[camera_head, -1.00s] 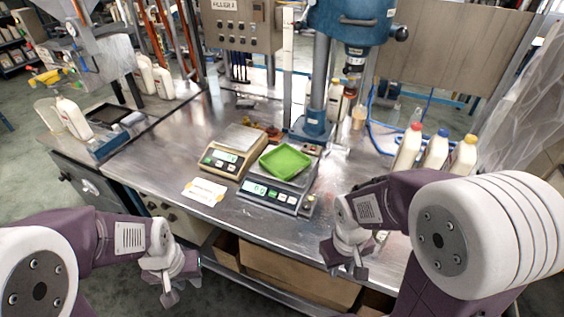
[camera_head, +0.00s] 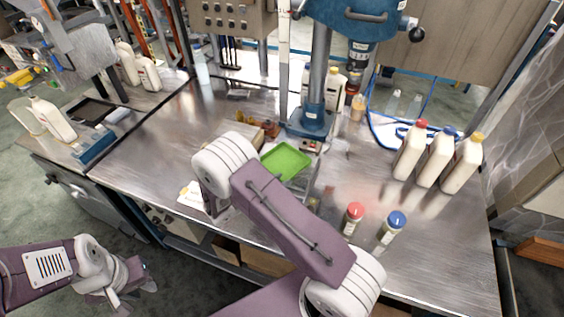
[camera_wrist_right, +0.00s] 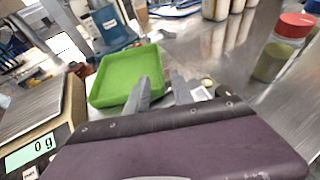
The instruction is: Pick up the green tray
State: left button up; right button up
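My right forearm hides much of that scale in the head view. The tray also shows in the right wrist view (camera_wrist_right: 126,76). There my right gripper (camera_wrist_right: 162,85) is open and empty at the tray's near right corner. One finger overlaps the tray in the picture and the other is outside its right edge. I cannot tell whether they touch it. My left gripper (camera_head: 128,293) is low at the left, off the table; its opening is unclear.
A second scale (camera_wrist_right: 55,126) reading 0 g stands left of the tray. Red-capped (camera_head: 352,218) and blue-capped (camera_head: 388,230) jars stand at right. White bottles (camera_head: 436,158) stand further right. The blue machine base (camera_head: 311,121) is behind the tray.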

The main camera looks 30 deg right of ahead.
aim_at(292, 177)
jog(key=shift+w+d+f, duration=0.35)
jog(key=shift+w+d, duration=0.05)
jog(key=shift+d, duration=0.45)
jog(key=x, duration=0.2)
jog(key=p+x, duration=0.1)
jog(key=x, duration=0.1)
jog(key=shift+s+d, duration=0.1)
jog(key=shift+s, duration=0.1)
jog(key=shift+w+d+f, duration=0.25)
jog(key=shift+f, duration=0.05)
jog(key=shift+s+r, duration=0.1)
grip_shut()
jog(key=shift+a, duration=0.1)
